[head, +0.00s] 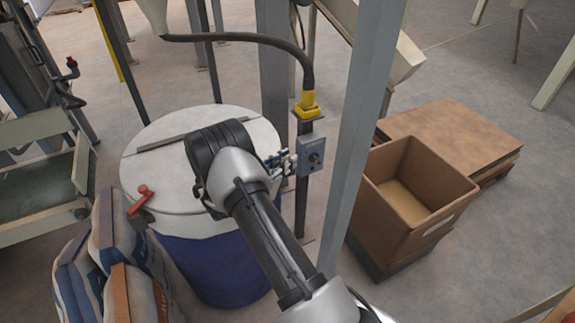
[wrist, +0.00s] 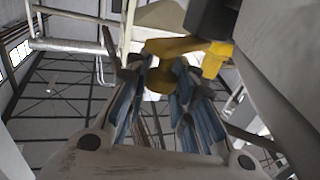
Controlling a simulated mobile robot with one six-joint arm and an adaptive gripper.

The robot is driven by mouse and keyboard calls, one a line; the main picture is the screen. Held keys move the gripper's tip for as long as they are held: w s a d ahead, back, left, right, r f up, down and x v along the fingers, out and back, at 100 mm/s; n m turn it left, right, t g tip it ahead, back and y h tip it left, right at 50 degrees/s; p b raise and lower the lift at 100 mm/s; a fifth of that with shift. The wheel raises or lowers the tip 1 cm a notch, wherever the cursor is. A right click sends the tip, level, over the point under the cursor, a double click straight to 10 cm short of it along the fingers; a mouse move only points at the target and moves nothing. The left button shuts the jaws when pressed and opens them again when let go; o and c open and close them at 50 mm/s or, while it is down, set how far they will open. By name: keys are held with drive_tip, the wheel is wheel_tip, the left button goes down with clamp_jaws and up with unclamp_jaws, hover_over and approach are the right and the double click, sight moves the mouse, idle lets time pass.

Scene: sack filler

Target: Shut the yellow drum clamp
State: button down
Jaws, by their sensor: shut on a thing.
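A yellow clamp part shows in the wrist view (wrist: 180,48), with yellow also between my fingertips. In the head view a yellow fitting (head: 308,105) sits at the hose end on a post; I cannot tell whether it is the same piece. My gripper (head: 287,162) is above the right rim of the white-lidded blue drum (head: 225,265), left of a grey box with a knob (head: 313,154). In the wrist view my gripper (wrist: 158,72) points upward, its blue-padded fingers shut on the yellow part. The exact grip is partly hidden by the fingers.
A grey upright (head: 362,100) stands close right of my gripper. A brown open bin (head: 405,235) and a pallet stack (head: 460,135) stand further right. Filled sacks (head: 120,250) lie at the left front. A red handle (head: 142,198) is at the drum's left rim.

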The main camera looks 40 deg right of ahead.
drive_tip(key=shift+a, duration=0.1)
drive_tip(key=c, duration=1.3)
unclamp_jaws()
drive_tip(key=shift+c, duration=0.2)
drive_tip(key=a, duration=1.2)
drive_tip(key=shift+s, duration=0.2)
drive_tip(key=shift+c, duration=0.5)
